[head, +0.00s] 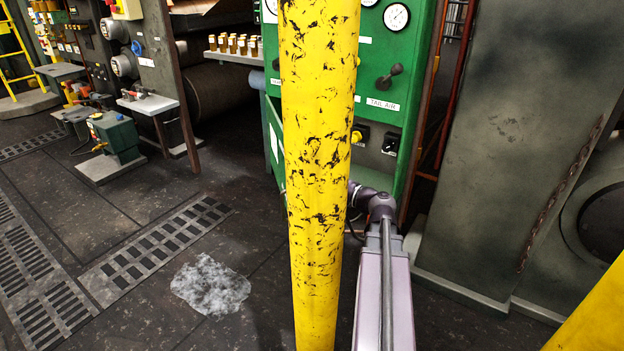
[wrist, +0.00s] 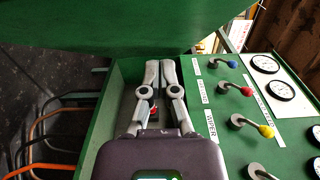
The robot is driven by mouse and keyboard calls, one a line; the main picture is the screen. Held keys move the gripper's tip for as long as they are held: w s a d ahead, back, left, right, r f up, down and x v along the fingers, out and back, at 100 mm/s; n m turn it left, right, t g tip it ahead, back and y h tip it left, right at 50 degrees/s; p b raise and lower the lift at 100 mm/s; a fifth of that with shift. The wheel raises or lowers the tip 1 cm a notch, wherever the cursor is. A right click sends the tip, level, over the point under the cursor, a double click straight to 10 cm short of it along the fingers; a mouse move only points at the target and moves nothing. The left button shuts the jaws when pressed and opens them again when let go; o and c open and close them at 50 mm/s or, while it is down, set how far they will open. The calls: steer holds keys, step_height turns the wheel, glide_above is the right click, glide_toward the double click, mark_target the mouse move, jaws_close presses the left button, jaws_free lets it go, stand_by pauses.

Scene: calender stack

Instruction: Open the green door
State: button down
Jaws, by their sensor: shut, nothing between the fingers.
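A green cabinet (head: 408,60) with gauges and a lever stands behind the yellow post in the head view. A narrow green panel (head: 274,145) shows left of the post and may be part of the door. In the wrist view a broad green panel (wrist: 180,25), probably the door, spans the top, beyond my fingertips. My gripper (wrist: 160,66) is shut and empty, its fingers over a green recess beside the lever panel (wrist: 225,115). I cannot tell whether the fingertips touch the green panel. In the head view the post hides my gripper. No door handle can be made out.
The scuffed yellow post (head: 320,180) stands right in front of the cabinet. Levers with blue, red (wrist: 246,91) and yellow knobs are close right of my gripper. Dark and orange hoses (wrist: 50,115) lie at left. Floor (head: 130,210) left of the post is open, with grates and a pale patch.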

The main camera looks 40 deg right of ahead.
steer(key=v, duration=0.6)
steer(key=shift+s, duration=0.15)
